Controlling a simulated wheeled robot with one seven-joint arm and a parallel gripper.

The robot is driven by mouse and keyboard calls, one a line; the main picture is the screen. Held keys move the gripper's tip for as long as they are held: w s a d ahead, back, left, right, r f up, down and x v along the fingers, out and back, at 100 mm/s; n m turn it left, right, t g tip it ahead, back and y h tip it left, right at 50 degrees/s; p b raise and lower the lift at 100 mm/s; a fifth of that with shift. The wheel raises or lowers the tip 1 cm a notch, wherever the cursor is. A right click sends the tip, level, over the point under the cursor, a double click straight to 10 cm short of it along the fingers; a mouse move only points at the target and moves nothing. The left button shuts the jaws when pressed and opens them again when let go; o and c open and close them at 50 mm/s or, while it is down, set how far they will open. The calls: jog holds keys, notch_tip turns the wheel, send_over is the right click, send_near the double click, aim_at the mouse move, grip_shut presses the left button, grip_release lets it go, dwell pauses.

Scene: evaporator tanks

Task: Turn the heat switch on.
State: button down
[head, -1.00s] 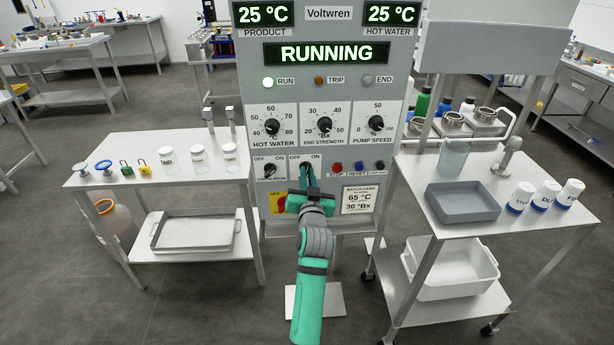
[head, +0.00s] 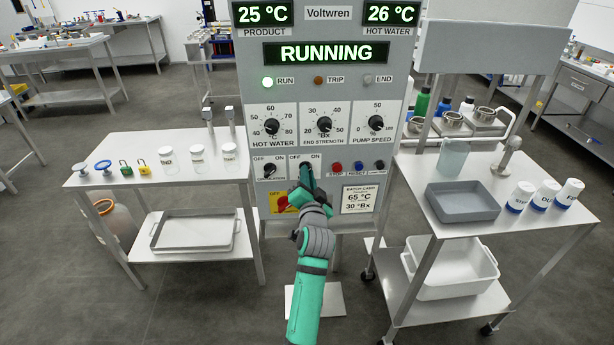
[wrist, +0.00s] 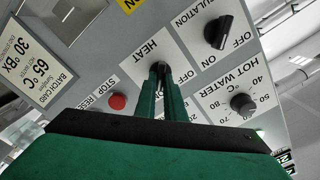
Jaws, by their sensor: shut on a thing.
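The control panel (head: 345,140) stands upright ahead of me. Its heat switch (wrist: 158,68) is a small black knob beside the HEAT label, mostly hidden between my fingers. My gripper (head: 305,172) is shut on this knob, its green fingers on either side in the wrist view (wrist: 160,82). In the head view, OFF and ON are printed above the switch, but my fingers hide which way it points.
The circulation knob (head: 267,171) is just left of my gripper. A red stop button (head: 337,167) is close on the right. A yellow and red isolator (head: 284,202) is below. Side tables with jars (head: 197,158) and a grey tray (head: 463,202) flank the panel.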

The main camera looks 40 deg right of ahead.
jog(key=shift+f, duration=0.15)
jog(key=c, duration=1.8)
grip_release()
jog(key=shift+c, duration=0.2)
jog(key=v, duration=1)
jog(key=shift+s+a, duration=0.2)
jog(key=shift+s, duration=0.15)
jog(key=shift+d, duration=0.1)
